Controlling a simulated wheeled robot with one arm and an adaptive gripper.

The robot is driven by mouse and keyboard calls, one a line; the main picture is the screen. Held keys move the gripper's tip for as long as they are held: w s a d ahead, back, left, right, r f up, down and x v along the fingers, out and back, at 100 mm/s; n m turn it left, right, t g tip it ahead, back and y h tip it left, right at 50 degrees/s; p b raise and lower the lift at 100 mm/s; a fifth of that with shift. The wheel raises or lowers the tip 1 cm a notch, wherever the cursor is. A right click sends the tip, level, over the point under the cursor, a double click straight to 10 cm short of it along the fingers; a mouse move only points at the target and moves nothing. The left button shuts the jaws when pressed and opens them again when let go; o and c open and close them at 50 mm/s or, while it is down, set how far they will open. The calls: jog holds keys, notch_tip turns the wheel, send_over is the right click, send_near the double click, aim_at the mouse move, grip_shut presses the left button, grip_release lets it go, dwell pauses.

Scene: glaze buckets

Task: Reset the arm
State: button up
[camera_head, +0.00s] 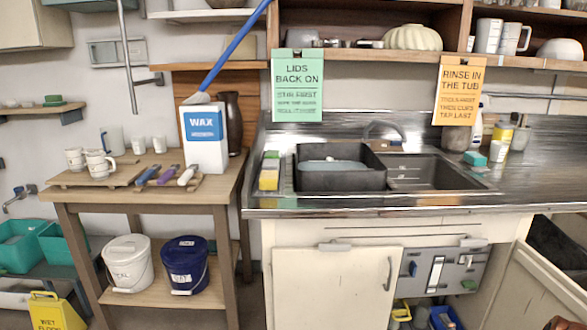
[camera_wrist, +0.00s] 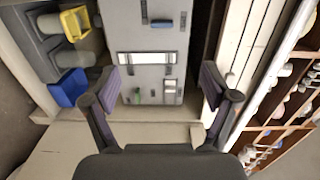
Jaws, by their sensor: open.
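My gripper (camera_wrist: 163,88) shows at the bottom of the wrist view. Its two dark fingers are spread wide apart with nothing between them. Behind the gap is a grey panel (camera_wrist: 150,73) with small tools or fittings on it. The same kind of panel (camera_head: 463,268) shows under the sink counter in the head view. My gripper cannot be made out in the head view.
A sink counter (camera_head: 370,211) with a dark tub (camera_head: 340,180) stands at the centre. A wooden table (camera_head: 150,197) at left holds mugs and a wax box (camera_head: 205,150). White (camera_head: 128,265) and blue (camera_head: 185,268) buckets stand on its lower shelf. An open cabinet door (camera_head: 515,285) is at right.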

jog(key=s+a+r+n+g+h, duration=0.2)
jog(key=s+a+r+n+g, duration=0.5)
jog(key=a+r+n+g, duration=0.5)
jog(key=s+a+r+n+g+y, duration=0.15)
jog(key=s+a+r+g, duration=0.35)
jog(key=s, duration=0.6)
jog(key=s+a+r+n+g, duration=0.1)
jog(key=s+a+r+n, duration=0.25)
jog(key=s+a, duration=0.65)
jog(key=s+a+r+n+g+y, duration=0.1)
jog(key=s+a+r+g, duration=0.25)
jog(key=s, duration=0.95)
notch_tip(320, 180, up, 16)
jog(key=w+t+p, duration=0.1)
jog(key=t+p, duration=0.1)
jog(key=p, duration=1.2)
jog(key=shift+a, duration=0.25)
jog(key=shift+f, duration=0.15)
jog(key=shift+c, duration=0.3)
